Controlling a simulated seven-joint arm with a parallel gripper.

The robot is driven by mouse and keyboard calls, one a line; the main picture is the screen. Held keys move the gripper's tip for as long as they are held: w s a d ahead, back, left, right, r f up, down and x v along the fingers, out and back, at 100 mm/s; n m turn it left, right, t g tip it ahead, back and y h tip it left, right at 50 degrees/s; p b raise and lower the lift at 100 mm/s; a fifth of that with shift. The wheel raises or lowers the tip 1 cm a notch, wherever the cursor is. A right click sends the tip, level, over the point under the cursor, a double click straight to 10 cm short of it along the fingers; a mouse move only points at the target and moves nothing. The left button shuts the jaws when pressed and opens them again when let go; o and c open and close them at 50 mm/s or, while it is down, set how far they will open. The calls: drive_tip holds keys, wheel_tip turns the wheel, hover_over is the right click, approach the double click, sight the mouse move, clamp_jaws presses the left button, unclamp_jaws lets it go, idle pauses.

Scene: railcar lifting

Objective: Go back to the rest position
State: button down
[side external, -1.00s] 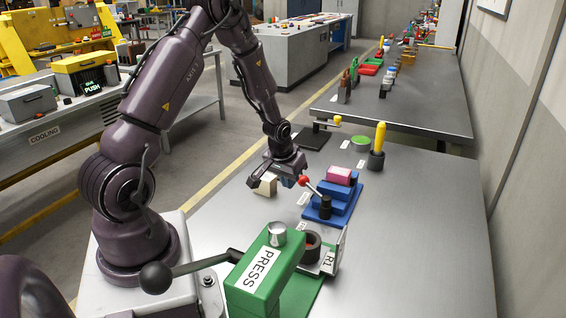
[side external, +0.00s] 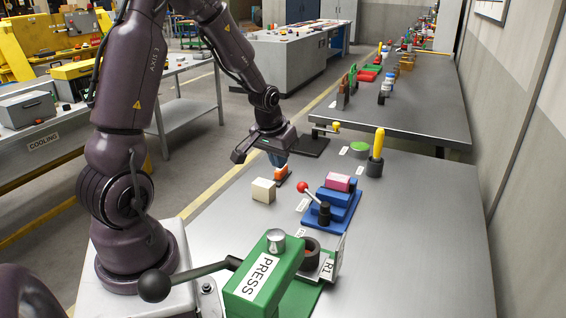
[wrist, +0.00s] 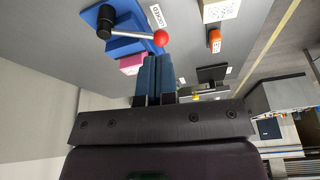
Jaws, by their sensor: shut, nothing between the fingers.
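My gripper (side external: 279,162) hangs above the steel table, behind and right of the cream block, near a small orange piece (side external: 282,173). In the wrist view its two blue fingers (wrist: 157,75) are together with nothing visible between them. The blue fixture (side external: 345,207) stands to the right of my gripper, apart from it. It carries a pink block (side external: 338,182), a black post and a lever with a red knob (side external: 302,188). In the wrist view the red knob (wrist: 161,38) is beyond the fingertips, and a label reading LOCKED (wrist: 158,15) lies beside the fixture.
The cream block (side external: 263,190) stands on the table. The green press (side external: 262,276) with its black-knobbed handle is in front. A yellow-handled tool (side external: 378,150) in a dark holder, a green disc (side external: 359,147) and a black stand (side external: 300,143) are farther back. The table's right side is clear.

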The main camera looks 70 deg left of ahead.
drive_tip(key=s+d+r+m+t, duration=0.1)
drive_tip(key=s+d+r+m, duration=0.1)
drive_tip(key=d+r, duration=0.4)
drive_tip(key=s+d+r+m+t+h, duration=0.1)
drive_tip(key=s+d+r+m, duration=0.1)
drive_tip(key=s+d+r, duration=0.3)
drive_tip(key=s+d+r+m+h, duration=0.1)
drive_tip(key=s+d+r+m, duration=0.2)
drive_tip(key=d+r, duration=0.3)
drive_tip(key=s+d, duration=0.1)
drive_tip(key=d, duration=0.3)
drive_tip(key=shift+s+d+r+t, duration=0.2)
drive_tip(key=shift+s+r+t, duration=0.05)
drive_tip(key=shift+r+t, duration=0.15)
